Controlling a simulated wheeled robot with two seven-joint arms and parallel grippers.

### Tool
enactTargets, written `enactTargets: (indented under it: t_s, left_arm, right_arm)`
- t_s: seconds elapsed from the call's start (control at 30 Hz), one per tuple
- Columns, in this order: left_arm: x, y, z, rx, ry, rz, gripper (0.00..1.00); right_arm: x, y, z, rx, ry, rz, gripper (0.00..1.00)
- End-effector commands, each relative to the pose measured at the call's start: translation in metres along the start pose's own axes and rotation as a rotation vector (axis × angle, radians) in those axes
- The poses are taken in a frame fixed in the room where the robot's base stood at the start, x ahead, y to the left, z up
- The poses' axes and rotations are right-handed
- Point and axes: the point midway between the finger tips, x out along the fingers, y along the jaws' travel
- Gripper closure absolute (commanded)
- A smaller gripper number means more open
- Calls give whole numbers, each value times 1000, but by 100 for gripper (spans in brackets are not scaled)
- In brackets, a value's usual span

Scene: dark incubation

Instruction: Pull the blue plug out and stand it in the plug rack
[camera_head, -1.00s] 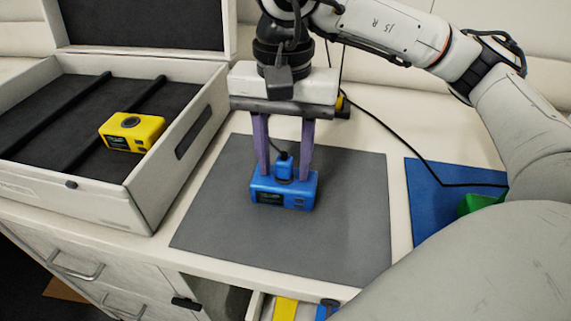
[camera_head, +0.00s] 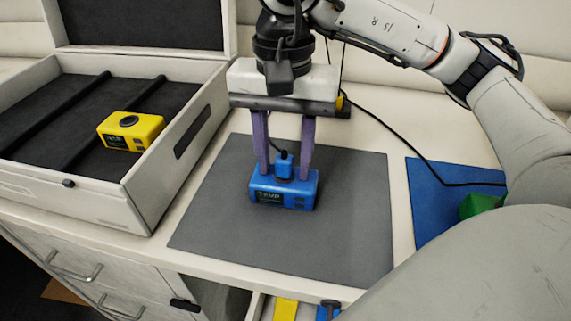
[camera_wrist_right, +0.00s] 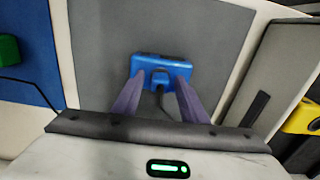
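The blue plug (camera_head: 284,165) stands upright in the top of the blue box (camera_head: 268,194), with a dark cord from its top. The blue box has a small display and sits on the grey mat (camera_head: 230,237). My right gripper (camera_head: 284,176) is open, its two purple fingers pointing down on either side of the plug with gaps. The right wrist view shows the plug (camera_wrist_right: 159,79) between the fingers (camera_wrist_right: 154,88), at the blue box's (camera_wrist_right: 175,66) near side. My left gripper is not in view. I cannot make out a plug rack.
A yellow box (camera_head: 131,131) sits in the open foam-lined case (camera_head: 150,190) at left. A green object (camera_head: 480,205) lies on the blue mat (camera_head: 432,207) at right. An open drawer (camera_head: 258,306) below the front edge holds yellow and blue pieces.

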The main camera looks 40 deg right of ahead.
Motion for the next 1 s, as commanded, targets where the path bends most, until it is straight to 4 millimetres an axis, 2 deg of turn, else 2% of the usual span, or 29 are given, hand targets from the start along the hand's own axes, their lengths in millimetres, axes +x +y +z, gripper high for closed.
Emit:
enactTargets:
  t_s: [0.23, 0.47, 0.73, 1.0]
  left_arm:
    - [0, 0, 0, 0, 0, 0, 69]
    - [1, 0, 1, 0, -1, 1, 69]
    - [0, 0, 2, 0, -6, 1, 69]
    - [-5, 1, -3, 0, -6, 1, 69]
  right_arm:
    - [0, 0, 0, 0, -1, 0, 63]
    - [0, 0, 0, 0, -1, 0, 100]
    - [-2, 0, 0, 0, 0, 0, 100]
    - [-13, 0, 0, 0, -1, 0, 100]
